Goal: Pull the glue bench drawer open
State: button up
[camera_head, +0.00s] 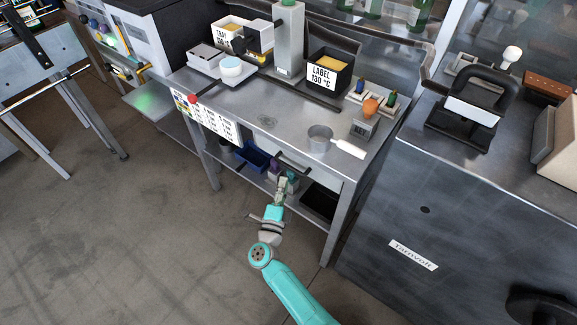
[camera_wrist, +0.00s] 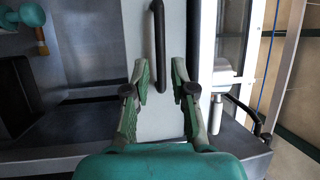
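The glue bench (camera_head: 245,105) is a grey metal table. Its drawer (camera_head: 322,175) has a pale front below the worktop and looks closed. The drawer's dark bar handle (camera_head: 293,165) shows just above my gripper (camera_head: 281,186) in the head view. In the wrist view the handle (camera_wrist: 159,45) runs up the pale drawer front (camera_wrist: 180,30). My gripper (camera_wrist: 164,72) is open and empty, its fingers on either side of the handle's lower end in the picture. Whether the fingers reach the handle in depth, or touch it, I cannot tell.
On the worktop stand a metal pot (camera_head: 320,138) with a pale handle, a black label bin (camera_head: 328,75) and a white tray (camera_head: 206,60). A blue bin (camera_head: 254,158) sits on the lower shelf. A dark cabinet (camera_head: 430,215) stands right. The floor in front is clear.

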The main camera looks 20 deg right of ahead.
aim_at(289, 165)
jog(key=x, duration=0.7)
jog(key=shift+w+d, duration=0.1)
jog(key=shift+w, duration=0.1)
grip_shut()
